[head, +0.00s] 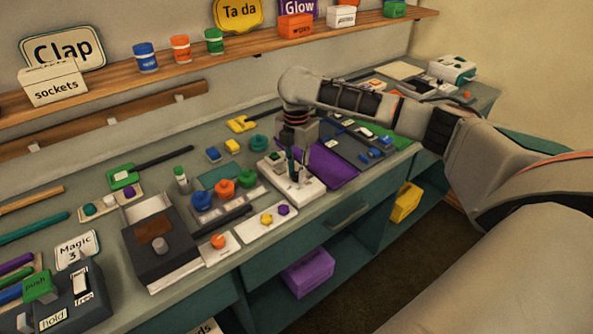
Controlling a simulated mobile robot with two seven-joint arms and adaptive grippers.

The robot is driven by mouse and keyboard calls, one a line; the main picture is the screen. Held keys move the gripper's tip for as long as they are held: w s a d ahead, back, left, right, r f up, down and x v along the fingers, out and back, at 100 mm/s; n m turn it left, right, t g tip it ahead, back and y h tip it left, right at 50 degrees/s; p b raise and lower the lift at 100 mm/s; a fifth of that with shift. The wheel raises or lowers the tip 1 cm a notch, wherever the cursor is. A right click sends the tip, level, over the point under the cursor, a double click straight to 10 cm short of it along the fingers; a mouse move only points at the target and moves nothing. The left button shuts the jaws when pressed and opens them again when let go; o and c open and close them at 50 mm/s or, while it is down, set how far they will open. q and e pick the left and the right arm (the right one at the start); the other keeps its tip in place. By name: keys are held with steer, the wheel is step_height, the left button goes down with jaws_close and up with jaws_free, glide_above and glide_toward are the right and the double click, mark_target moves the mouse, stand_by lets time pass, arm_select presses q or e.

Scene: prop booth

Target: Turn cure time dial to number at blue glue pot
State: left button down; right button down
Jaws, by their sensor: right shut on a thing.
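My right gripper (297,176) points down over a white block-shaped unit (312,191) near the middle of the bench. Its fingers are shut on a small part at the top of this unit, and they mostly hide it. I cannot read any numbers or a cure time label here. My left gripper is not in view.
A purple tray (335,168) lies close to the right of the gripper. A wall shelf (190,62) runs behind the bench.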

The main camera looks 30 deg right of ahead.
mark_target(297, 174)
stand_by(0.5)
steer(key=c, duration=1.8)
jaws_free()
steer(key=shift+r, duration=0.15)
step_height(297, 174, up, 12)
steer(key=shift+f, duration=0.15)
